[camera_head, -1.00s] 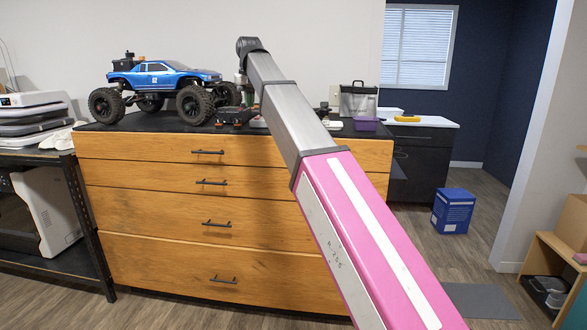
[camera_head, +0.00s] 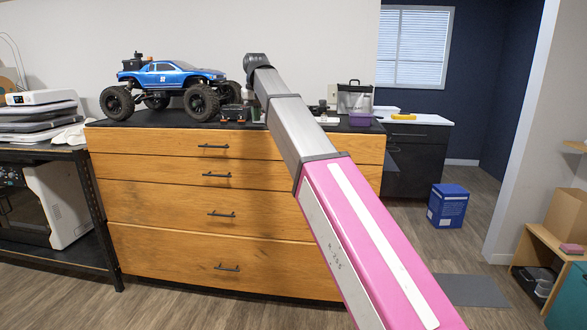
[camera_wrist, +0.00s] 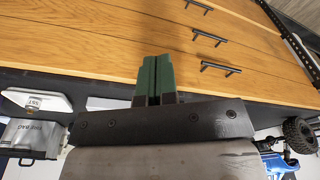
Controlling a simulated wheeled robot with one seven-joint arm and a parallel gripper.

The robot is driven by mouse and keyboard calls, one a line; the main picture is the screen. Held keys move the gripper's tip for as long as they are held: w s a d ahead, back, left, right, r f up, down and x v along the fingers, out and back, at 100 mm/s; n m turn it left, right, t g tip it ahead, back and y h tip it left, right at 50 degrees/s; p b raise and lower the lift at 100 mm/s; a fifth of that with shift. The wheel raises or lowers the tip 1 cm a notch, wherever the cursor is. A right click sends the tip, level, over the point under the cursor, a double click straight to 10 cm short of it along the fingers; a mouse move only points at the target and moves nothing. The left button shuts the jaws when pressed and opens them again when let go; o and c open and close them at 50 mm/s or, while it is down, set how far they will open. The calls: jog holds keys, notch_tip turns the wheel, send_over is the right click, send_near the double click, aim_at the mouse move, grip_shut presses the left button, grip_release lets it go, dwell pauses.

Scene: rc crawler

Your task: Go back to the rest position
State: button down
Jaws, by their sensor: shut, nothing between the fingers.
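My gripper (camera_wrist: 154,65) shows in the wrist view as two dark green fingers pressed together, with nothing between them. It is in front of the wooden drawer chest (camera_wrist: 110,50), whose front fills the upper part of that view. In the head view my arm extends forward toward the chest (camera_head: 160,190), and its bent end hides most of the gripper. The blue RC crawler (camera_head: 165,76) stands upright on the chest's black top at the left. In the wrist view part of its wheel (camera_wrist: 299,133) shows at the lower right, apart from the gripper.
A dark rack (camera_head: 100,215) with equipment stands left of the chest. A purple container (camera_head: 360,118) sits at the top's right end. A blue box (camera_head: 447,205) stands on the floor at right, near a grey mat (camera_head: 470,290). Open floor lies between chest and doorway.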

jog(key=s+d+f+m, duration=0.1)
jog(key=s+d+f, duration=0.1)
jog(key=d+f, duration=0.65)
jog(key=s+d+f, duration=0.1)
jog(key=d+f, duration=0.2)
jog(key=f, duration=1.1)
jog(key=s+d+f+m, duration=0.1)
jog(key=s+d+f, duration=0.1)
jog(key=d+f, duration=0.65)
jog(key=s+d+f+m, duration=0.1)
jog(key=s+d+f, duration=0.5)
jog(key=s+f, duration=0.3)
jog(key=s+d+f+m+g, duration=0.1)
jog(key=s+d+f, duration=0.5)
jog(key=s+f, duration=0.4)
notch_tip(320, 180, down, 6)
jog(key=shift+d+f+g+h, duration=0.1)
jog(key=shift+d+g+h, duration=0.05)
jog(key=shift+g+h, duration=0.15)
